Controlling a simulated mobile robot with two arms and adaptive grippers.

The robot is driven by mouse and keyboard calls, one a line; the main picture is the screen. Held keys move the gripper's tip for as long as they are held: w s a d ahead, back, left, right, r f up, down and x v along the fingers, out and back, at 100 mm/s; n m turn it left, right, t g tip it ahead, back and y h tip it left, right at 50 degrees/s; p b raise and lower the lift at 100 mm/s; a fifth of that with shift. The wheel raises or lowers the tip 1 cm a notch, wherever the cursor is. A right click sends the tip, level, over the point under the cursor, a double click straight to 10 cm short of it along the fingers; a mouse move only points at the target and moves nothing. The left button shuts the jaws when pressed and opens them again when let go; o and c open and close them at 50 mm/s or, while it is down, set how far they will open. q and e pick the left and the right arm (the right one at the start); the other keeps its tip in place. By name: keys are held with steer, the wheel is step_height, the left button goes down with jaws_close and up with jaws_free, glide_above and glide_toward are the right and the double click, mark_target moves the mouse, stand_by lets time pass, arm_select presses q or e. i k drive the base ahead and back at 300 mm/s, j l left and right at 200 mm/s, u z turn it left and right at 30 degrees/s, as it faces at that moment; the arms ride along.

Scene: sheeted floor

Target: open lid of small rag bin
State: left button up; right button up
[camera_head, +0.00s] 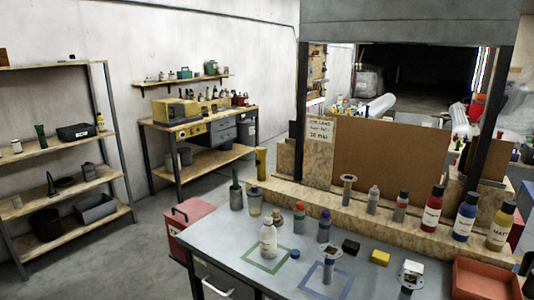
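Neither of my grippers is in view.
A wooden shelf rack (62,150) stands at left and a workbench (205,165) behind. Floor between is clear.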

mark_target(191, 211)
steer(key=i+j+u, duration=0.25)
steer(key=i+j, duration=0.55)
steer(key=i, duration=0.1)
